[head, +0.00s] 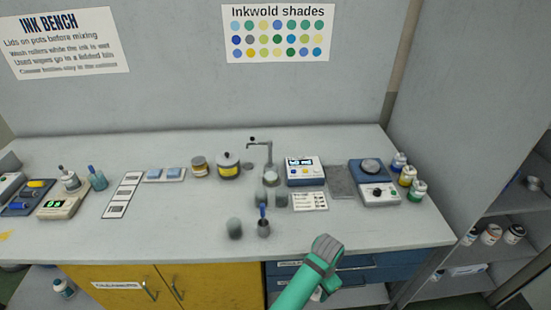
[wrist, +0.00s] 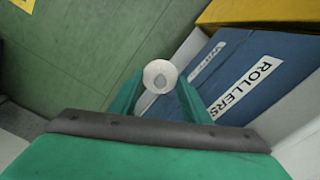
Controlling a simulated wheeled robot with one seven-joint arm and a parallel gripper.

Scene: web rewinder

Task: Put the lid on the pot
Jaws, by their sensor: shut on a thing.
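My gripper (wrist: 160,85), with green fingers, is shut on a small round pale thing (wrist: 149,70) with a grey middle. I cannot tell whether this is the lid. In the head view my grey and green wrist is in front of the bench's front edge, low and right of the pot, well apart from it; the fingertips are hidden there.
The bench (head: 150,230) has clear room at front left. Blue drawers (head: 370,270) are below; the wrist view shows a "ROLLERS" label (wrist: 247,88).

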